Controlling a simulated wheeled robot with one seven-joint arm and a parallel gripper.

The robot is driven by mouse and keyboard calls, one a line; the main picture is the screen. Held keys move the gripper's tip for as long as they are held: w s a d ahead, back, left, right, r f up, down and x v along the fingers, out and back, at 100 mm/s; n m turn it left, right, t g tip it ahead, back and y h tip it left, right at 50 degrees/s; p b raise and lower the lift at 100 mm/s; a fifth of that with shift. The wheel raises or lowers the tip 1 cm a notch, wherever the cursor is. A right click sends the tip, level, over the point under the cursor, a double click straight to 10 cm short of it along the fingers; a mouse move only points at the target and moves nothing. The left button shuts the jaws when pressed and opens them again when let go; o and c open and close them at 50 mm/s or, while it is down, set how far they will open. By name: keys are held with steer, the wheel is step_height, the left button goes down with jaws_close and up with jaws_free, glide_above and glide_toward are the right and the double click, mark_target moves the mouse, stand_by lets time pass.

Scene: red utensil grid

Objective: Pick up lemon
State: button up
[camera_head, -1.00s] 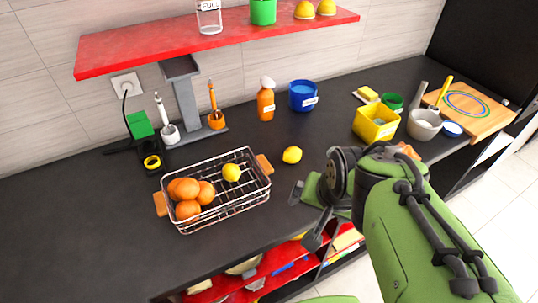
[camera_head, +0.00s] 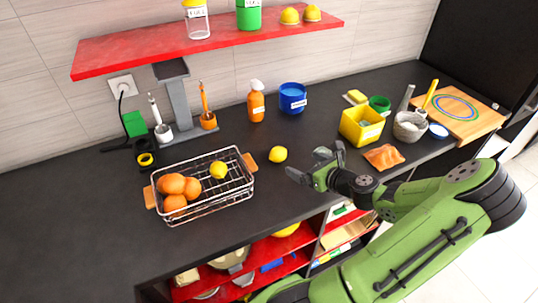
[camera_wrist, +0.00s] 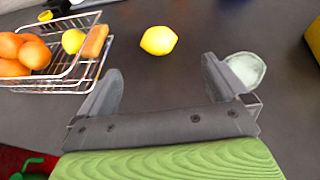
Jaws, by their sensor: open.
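A yellow lemon (camera_head: 278,154) lies alone on the dark counter, to the right of the wire basket; it also shows in the wrist view (camera_wrist: 158,40). A second lemon (camera_head: 218,170) lies inside the basket with several oranges (camera_head: 173,184). My gripper (camera_head: 314,163) is over the counter, just right of the loose lemon. In the wrist view my gripper (camera_wrist: 160,78) is open and empty, its two grey fingers spread, with the loose lemon beyond the fingertips and roughly centred between them. Nothing touches the lemon.
The wire basket (camera_head: 207,212) has wooden handles. A pale round thing (camera_wrist: 248,68) shows beside the right finger in the wrist view. A yellow bin (camera_head: 362,127), blue pot (camera_head: 292,98) and orange spray bottle (camera_head: 256,106) stand behind. A red shelf (camera_head: 150,55) hangs above.

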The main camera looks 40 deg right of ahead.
mark_target(282, 155)
steer(key=b+x, duration=0.1)
steer(key=x, duration=0.8)
steer(key=shift+w+f, duration=0.1)
steer(key=shift+f, duration=0.05)
steer(key=b+x, duration=0.1)
steer(key=x, duration=0.4)
steer(key=shift+w+a+f, duration=0.1)
steer(key=shift+w+a, duration=0.05)
steer(key=shift+c, duration=0.6)
steer(key=c, duration=0.9)
steer(key=shift+o, duration=0.2)
step_height(282, 155, up, 10)
steer(key=p, duration=0.3)
